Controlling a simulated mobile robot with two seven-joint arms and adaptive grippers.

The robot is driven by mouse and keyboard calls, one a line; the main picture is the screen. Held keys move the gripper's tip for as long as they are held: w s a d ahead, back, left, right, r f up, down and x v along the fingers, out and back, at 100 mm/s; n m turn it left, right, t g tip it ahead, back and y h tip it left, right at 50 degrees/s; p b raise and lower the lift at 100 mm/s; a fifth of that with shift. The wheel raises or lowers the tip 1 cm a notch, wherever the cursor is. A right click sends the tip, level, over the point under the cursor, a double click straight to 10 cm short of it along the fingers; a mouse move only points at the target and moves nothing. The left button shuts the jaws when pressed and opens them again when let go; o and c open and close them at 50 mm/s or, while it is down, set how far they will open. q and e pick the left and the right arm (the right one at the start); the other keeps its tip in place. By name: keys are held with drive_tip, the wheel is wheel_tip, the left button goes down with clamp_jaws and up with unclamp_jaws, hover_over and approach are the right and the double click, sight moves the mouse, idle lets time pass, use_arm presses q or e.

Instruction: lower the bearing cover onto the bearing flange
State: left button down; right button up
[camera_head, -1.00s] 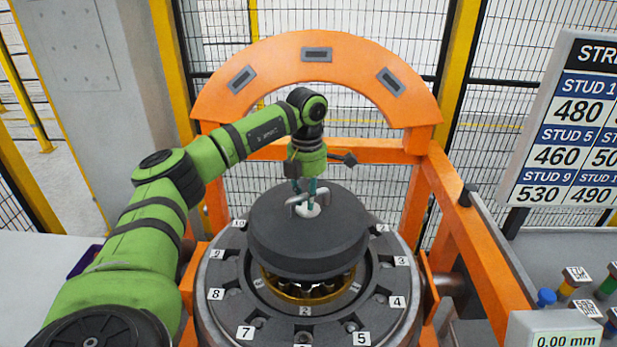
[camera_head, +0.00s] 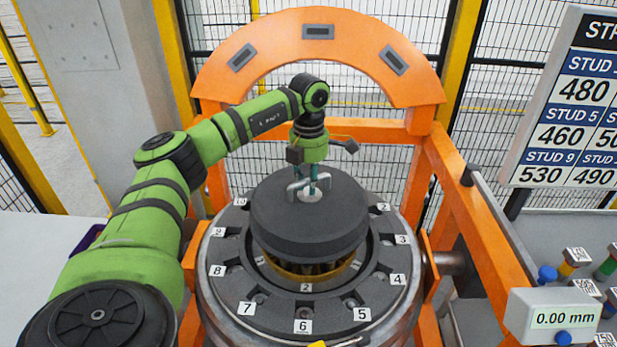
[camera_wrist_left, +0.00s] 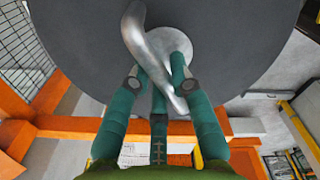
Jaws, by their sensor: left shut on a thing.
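The bearing cover (camera_head: 310,215) is a thick dark grey disc with a metal handle on a pale round boss on top. My left gripper (camera_head: 310,188) is shut on that handle. The left wrist view shows the green fingers around the curved silver handle (camera_wrist_left: 150,50) and the disc's grey top (camera_wrist_left: 90,40). The cover hangs level above the bearing flange (camera_head: 250,285), a dark ring with numbered stud positions. A brass-coloured bearing ring (camera_head: 300,275) shows in the gap under the cover's front edge. The cover hides the flange's centre. My right gripper is not in view.
An orange gantry arch (camera_head: 318,50) stands behind the flange, with an orange side rail (camera_head: 465,235) at right. A stud chart (camera_head: 575,110) and a 0.00 mm readout (camera_head: 562,318) are at right, with coloured tools on a grey bench.

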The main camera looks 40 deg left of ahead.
use_arm(q)
wheel_tip(320, 180, down, 3)
drive_tip(key=shift+r+b, duration=0.15)
drive_tip(key=shift+b, duration=0.45)
drive_tip(key=shift+w+f, duration=0.1)
drive_tip(key=shift+f, duration=0.1)
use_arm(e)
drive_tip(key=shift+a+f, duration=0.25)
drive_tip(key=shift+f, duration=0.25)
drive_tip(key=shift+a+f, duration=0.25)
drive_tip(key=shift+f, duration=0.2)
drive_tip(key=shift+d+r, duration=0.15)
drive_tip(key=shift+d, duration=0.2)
use_arm(q)
drive_tip(key=shift+p, duration=0.35)
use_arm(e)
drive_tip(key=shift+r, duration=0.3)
use_arm(q)
drive_tip(key=shift+f+b, duration=2.25)
drive_tip(key=shift+f, duration=1.35)
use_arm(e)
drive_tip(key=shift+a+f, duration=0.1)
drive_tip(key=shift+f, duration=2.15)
use_arm(q)
drive_tip(key=c, duration=1)
unclamp_jaws()
drive_tip(key=shift+r, duration=0.1)
drive_tip(key=shift+c, duration=0.2)
wheel_tip(320, 180, up, 12)
drive_tip(key=shift+r, duration=0.1)
